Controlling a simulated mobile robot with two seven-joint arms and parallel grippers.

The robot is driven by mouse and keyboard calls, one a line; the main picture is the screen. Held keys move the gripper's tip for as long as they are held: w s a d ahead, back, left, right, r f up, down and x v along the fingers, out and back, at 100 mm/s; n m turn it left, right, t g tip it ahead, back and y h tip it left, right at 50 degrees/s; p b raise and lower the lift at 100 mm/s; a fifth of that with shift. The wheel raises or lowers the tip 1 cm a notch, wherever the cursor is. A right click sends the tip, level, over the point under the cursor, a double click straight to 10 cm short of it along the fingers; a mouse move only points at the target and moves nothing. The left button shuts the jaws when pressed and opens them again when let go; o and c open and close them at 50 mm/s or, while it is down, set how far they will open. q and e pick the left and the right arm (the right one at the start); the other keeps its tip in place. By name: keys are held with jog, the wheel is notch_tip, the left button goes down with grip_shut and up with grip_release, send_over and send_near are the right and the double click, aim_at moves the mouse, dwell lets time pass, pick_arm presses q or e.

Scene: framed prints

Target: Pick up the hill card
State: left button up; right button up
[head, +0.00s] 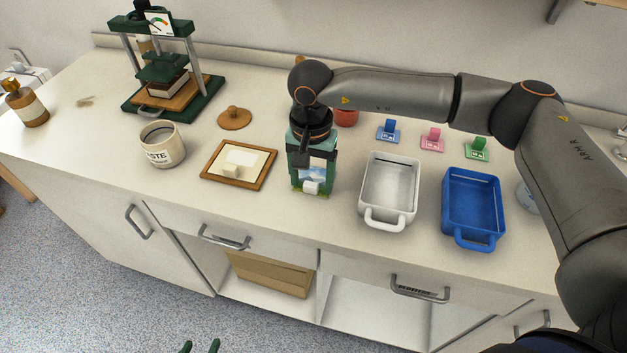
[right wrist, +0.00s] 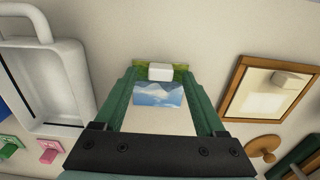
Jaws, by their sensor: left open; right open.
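The hill card (right wrist: 158,97), with blue sky, pale peaks and a green strip, lies on the counter under my right gripper (right wrist: 160,80). It also shows in the head view (head: 309,170). A small white block (right wrist: 160,71) sits on its green end. My right gripper is open, with its green fingers on either side of the card and block; I cannot tell whether they touch. In the head view the right gripper (head: 311,180) points down and covers part of the card. My left gripper (head: 200,347) is open and empty at the bottom edge, in front of the counter.
A wooden frame (head: 211,174) with a pale card and block lies to the left. A white tray (head: 364,190) and a blue tray (head: 448,210) stand to the right. A paste jar (head: 162,152), wooden lid (head: 235,118) and green press (head: 198,102) stand further left.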

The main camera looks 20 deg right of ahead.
grip_shut()
dwell(0.6)
